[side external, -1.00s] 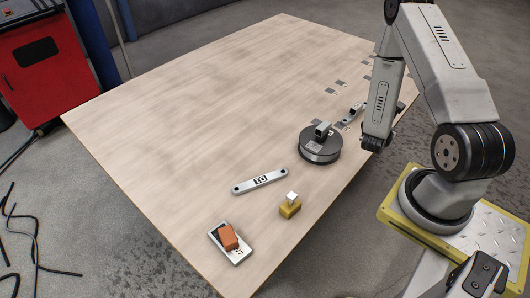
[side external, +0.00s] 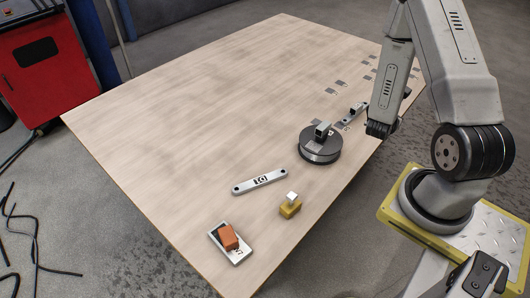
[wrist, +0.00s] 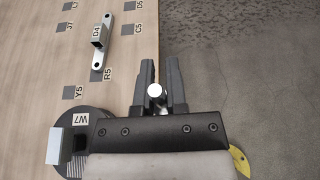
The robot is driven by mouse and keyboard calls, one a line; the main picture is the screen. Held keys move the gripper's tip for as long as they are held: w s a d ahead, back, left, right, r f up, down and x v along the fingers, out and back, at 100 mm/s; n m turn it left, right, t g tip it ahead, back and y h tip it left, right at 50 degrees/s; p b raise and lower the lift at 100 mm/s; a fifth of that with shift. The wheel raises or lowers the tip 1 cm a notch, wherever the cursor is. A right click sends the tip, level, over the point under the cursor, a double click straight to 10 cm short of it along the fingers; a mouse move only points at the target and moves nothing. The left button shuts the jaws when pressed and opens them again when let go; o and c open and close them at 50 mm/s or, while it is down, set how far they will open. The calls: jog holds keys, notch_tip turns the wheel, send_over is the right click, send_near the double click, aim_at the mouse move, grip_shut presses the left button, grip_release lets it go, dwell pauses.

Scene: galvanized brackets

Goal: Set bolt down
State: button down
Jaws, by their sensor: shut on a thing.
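The bolt (wrist: 154,91) shows in the wrist view as a small bright round end between the fingers of my gripper (wrist: 160,80). The gripper is shut on it. The rest of the bolt is hidden. In the wrist view the fingers are over the table's edge line, with grey floor to their right. In the side view my gripper (side external: 380,131) is at the right edge of the wooden table (side external: 190,120), right of the dark round disc. I cannot make out the bolt there.
The dark disc (side external: 320,151) bears a metal block (side external: 323,130). A bracket marked D4 (wrist: 100,40) lies near the edge among grey label squares. Nearer lie a flat bar (side external: 245,185), a yellow block (side external: 289,211) with a white cube, and an orange block (side external: 228,237) on a plate. The left table is clear.

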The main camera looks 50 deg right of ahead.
jog(key=w+a+n+t+y, duration=0.1)
jog(key=w+a+n+t, duration=0.3)
jog(key=w, duration=0.5)
jog(key=w+a+n+t+y, duration=0.1)
jog(key=w+a+n+t, duration=0.15)
jog(key=w+a, duration=0.5)
jog(key=w+a+f+n+t+y, duration=0.2)
jog(key=w+a, duration=0.4)
jog(key=a, duration=0.2)
jog(key=w+a+f+n+t+y, duration=0.2)
jog(key=w+a+f+n+t, duration=0.1)
jog(key=w+a, duration=0.3)
jog(key=shift+w+a+y, duration=0.2)
jog(key=shift+a+y, duration=0.1)
jog(key=shift+a, duration=0.85)
jog(key=shift+w, duration=0.15)
jog(key=w+f, duration=0.2)
jog(key=w, duration=0.2)
jog(key=w+f, duration=0.3)
jog(key=w+d+f, duration=0.1)
jog(key=w+f, duration=0.1)
jog(key=w, duration=0.2)
jog(key=shift+w+d+f, duration=0.1)
jog(key=shift+w+f, duration=0.25)
jog(key=shift+w+d+f, duration=0.1)
jog(key=shift+w+f, duration=0.65)
jog(key=shift+f, duration=0.05)
jog(key=shift+f, duration=0.15)
